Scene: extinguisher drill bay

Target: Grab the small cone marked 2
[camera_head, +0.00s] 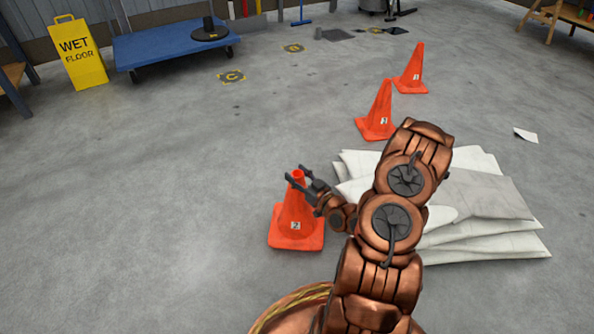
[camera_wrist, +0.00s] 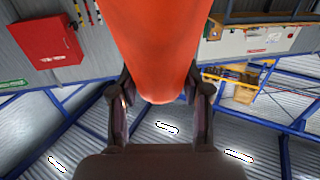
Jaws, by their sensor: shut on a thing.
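A small orange cone (camera_head: 296,215) with a white label that appears to read 2 stands upright at the lower middle of the head view. Its square base appears to rest on the floor. My gripper (camera_head: 296,174) is shut on the cone near its top, with one finger on each side. In the wrist view the cone (camera_wrist: 155,50) fills the top middle between the two fingers; its label is not visible there. Two more orange cones stand farther back, a middle one (camera_head: 379,112) and a far one (camera_head: 411,70); their label digits are too small to read surely.
A stack of pale folded sheets or sacks (camera_head: 490,205) lies right of my arm. A blue platform cart (camera_head: 160,48) and a yellow wet floor sign (camera_head: 80,55) stand at the back left. The floor left of the held cone is clear.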

